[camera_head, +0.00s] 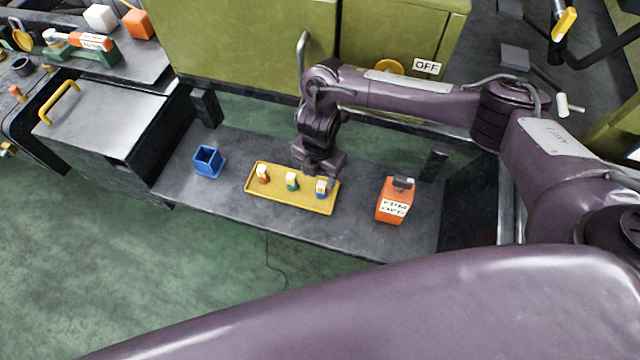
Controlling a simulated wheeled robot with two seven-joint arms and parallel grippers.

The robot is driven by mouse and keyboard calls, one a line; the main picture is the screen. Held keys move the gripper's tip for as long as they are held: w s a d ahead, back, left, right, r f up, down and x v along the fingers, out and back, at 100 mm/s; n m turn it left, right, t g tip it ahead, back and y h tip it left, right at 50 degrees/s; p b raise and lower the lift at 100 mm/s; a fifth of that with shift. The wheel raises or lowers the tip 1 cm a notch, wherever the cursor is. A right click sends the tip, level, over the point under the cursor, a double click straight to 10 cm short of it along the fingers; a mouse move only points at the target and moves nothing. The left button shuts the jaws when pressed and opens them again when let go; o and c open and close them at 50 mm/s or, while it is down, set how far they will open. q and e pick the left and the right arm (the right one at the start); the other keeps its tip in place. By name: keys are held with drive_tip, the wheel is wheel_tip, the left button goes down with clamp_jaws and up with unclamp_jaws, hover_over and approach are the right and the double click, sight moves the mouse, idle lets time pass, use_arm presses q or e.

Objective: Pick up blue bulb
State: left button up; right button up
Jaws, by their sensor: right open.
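The blue bulb (321,190), with a pale top and a blue lower part, stands at the right end of a yellow tray (282,199). A green bulb (291,182) stands in the tray's middle and a red bulb (262,175) near its left end. My right gripper (323,176) points down just above and behind the blue bulb. It is open; its fingertips are small and dark, and I cannot tell whether they touch the bulb. My left gripper is not in view.
A blue open box (209,161) stands left of the tray on the grey bench (235,205). An orange box (394,203) with a dark top stands to the right. Green cabinets (235,45) rise behind. The bench's front strip is clear.

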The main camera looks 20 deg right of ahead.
sight(321, 184)
drive_tip(key=f, duration=0.4)
drive_tip(key=shift+s+d, duration=0.15)
drive_tip(key=shift+d, duration=0.1)
drive_tip(key=shift+f, duration=0.55)
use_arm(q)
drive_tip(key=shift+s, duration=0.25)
use_arm(e)
drive_tip(key=c, duration=1.1)
drive_tip(key=shift+o, duration=0.2)
drive_tip(key=shift+r, duration=0.1)
